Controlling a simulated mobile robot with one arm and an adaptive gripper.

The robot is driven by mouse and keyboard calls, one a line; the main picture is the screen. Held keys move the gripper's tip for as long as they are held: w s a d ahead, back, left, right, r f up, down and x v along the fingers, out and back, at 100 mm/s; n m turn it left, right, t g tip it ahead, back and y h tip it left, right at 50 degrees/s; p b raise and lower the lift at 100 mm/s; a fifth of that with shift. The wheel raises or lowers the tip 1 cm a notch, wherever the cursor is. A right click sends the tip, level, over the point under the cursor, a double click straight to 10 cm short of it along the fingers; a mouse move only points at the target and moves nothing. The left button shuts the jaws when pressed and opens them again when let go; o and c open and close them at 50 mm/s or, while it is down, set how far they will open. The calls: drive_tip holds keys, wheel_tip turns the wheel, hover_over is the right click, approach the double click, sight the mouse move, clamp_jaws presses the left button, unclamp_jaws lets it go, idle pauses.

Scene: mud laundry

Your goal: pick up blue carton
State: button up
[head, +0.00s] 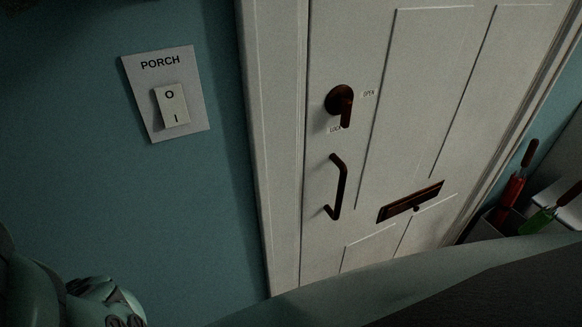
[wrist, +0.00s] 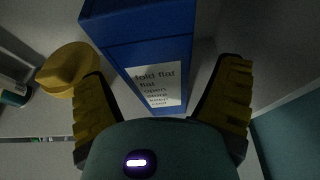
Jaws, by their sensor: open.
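The blue carton (wrist: 150,52) shows in the wrist view, at the top centre, with a white printed label on its face. My gripper (wrist: 165,95) is open, with one yellow-padded finger on each side of the carton's lower part in the picture. I cannot tell whether either finger touches it. The carton's top end is cut off by the picture's edge. The carton does not show in the head view, and neither do my gripper's fingers.
A yellow rounded object (wrist: 68,68) lies left of the carton, close to the left finger. The head view shows a white door (head: 400,120) with a handle (head: 338,186), a porch switch (head: 170,104), and red and green handled items (head: 512,190) at right.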

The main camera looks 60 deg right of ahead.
drive_tip(key=shift+w+a+f, duration=0.2)
drive_tip(key=shift+a+f, duration=0.1)
drive_tip(key=shift+a, duration=0.3)
drive_tip(key=shift+d, duration=0.1)
drive_tip(key=c, duration=1.3)
